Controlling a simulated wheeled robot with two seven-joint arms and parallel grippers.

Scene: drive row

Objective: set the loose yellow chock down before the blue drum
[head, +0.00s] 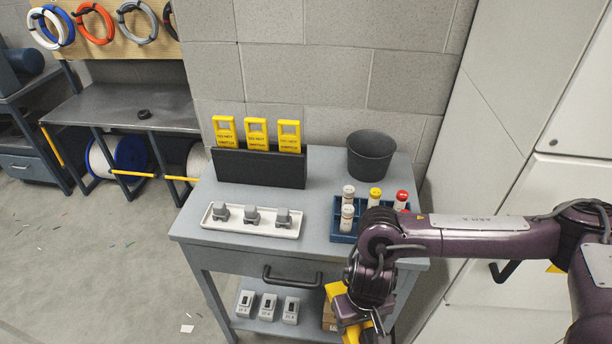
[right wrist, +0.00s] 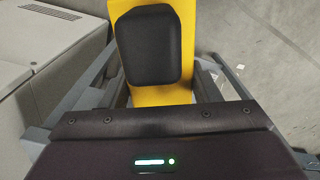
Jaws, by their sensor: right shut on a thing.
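My right gripper (head: 362,326) is low at the front of the cart, partly hidden by its own wrist. It is shut on a yellow piece (head: 336,291), apparently the loose chock. In the right wrist view a yellow body (right wrist: 160,95) with a dark rounded pad fills the upper middle; its fingertips are hidden there. Yellow bars (head: 133,174) show low in front of the drums. My left gripper is not in view.
The grey cart (head: 200,262) holds a white tray (head: 250,230) of grey parts, a black rack (head: 258,168) with yellow tags, a dark bucket (head: 370,155) and a blue crate (head: 342,237) of small bottles. The left floor is mostly clear.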

